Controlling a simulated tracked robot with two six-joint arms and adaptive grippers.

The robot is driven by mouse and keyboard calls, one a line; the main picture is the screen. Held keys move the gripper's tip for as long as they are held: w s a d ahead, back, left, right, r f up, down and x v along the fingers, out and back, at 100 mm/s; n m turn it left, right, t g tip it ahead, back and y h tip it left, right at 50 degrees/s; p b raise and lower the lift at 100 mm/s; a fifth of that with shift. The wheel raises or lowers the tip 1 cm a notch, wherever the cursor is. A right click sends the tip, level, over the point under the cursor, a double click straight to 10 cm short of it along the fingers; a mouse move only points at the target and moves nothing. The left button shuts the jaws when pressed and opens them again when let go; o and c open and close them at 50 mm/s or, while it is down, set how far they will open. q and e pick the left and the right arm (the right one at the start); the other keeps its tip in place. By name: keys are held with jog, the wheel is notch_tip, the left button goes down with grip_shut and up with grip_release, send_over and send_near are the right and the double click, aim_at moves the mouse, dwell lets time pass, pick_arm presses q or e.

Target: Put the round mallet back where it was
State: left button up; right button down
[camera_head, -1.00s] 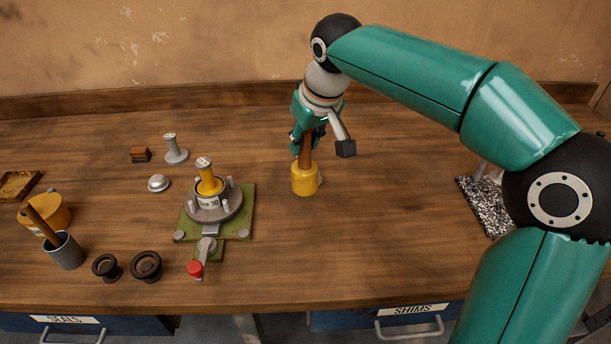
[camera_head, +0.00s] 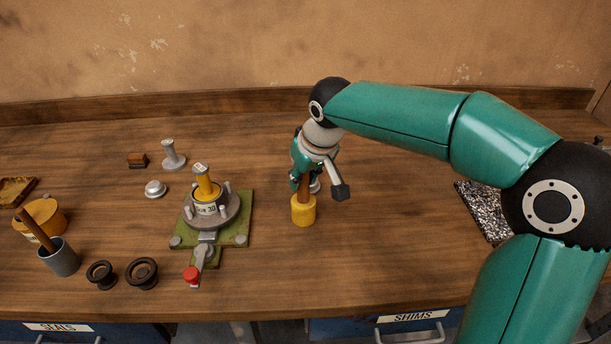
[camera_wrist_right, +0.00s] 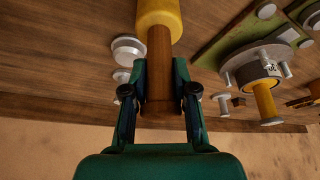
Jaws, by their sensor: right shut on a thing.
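The round mallet (camera_head: 304,210) has a yellow cylindrical head at the bottom and a brown wooden handle standing nearly upright. My right gripper (camera_head: 301,184) is shut on the handle, above the head. In the right wrist view, the two fingers (camera_wrist_right: 160,88) flank the handle (camera_wrist_right: 159,60), and the yellow head (camera_wrist_right: 160,16) lies beyond them. I cannot tell whether the head touches the bench or hangs just above it. My left gripper is not in view.
A green-based fixture (camera_head: 239,225) with a yellow-topped hub stands left of the mallet. Two black rings (camera_head: 142,272), a grey cup (camera_head: 60,262) and a yellow tin (camera_head: 45,217) are further left.

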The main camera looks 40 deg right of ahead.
jog(key=c, duration=0.9)
grip_release()
jog(key=shift+f, duration=0.1)
jog(key=p+v, duration=0.1)
jog(key=v, duration=1.1)
